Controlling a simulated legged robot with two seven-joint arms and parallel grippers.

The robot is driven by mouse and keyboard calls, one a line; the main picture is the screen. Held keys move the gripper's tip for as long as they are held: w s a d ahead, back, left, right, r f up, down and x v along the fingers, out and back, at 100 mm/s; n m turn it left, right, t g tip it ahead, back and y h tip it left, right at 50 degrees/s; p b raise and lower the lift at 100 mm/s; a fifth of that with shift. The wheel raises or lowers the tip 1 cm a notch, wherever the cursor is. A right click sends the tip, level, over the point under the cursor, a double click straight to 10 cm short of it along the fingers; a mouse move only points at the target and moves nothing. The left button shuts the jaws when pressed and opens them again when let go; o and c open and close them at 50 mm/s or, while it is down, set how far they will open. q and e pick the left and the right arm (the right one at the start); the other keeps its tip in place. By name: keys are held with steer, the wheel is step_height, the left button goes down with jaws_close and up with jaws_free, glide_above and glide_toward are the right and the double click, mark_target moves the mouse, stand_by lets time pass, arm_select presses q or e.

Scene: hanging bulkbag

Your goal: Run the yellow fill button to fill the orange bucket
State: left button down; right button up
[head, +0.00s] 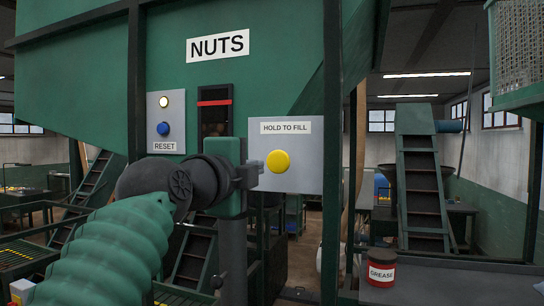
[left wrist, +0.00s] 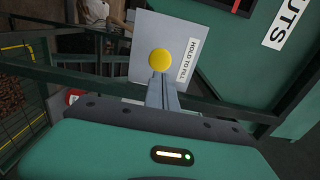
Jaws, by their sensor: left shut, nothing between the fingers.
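The yellow fill button (head: 278,161) is on a grey panel (head: 308,178) labelled "HOLD TO FILL". My left gripper (head: 260,168) is shut and empty, its tips at the left edge of the button in the head view. In the left wrist view, the shut fingers (left wrist: 161,78) point at the yellow button (left wrist: 160,60) and end right at its lower edge. I cannot tell whether they touch it. No orange bucket shows in either view. My right gripper is not in view.
A green hopper (head: 100,60) marked "NUTS" is above. A level window (head: 214,112) with a red line is beside a reset panel (head: 165,115) with a blue button. A dark post (head: 331,150) stands right of the fill panel. A grease tin (head: 381,268) stands on a bench (head: 450,285).

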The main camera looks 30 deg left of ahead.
mark_target(276, 162)
arm_select(q)
steer(key=p+x, duration=0.6)
steer(key=x, duration=0.4)
steer(key=shift+r, duration=0.15)
steer(key=shift+w+a+p, duration=0.1)
steer(key=shift+p, duration=0.2)
steer(key=shift+f, duration=0.2)
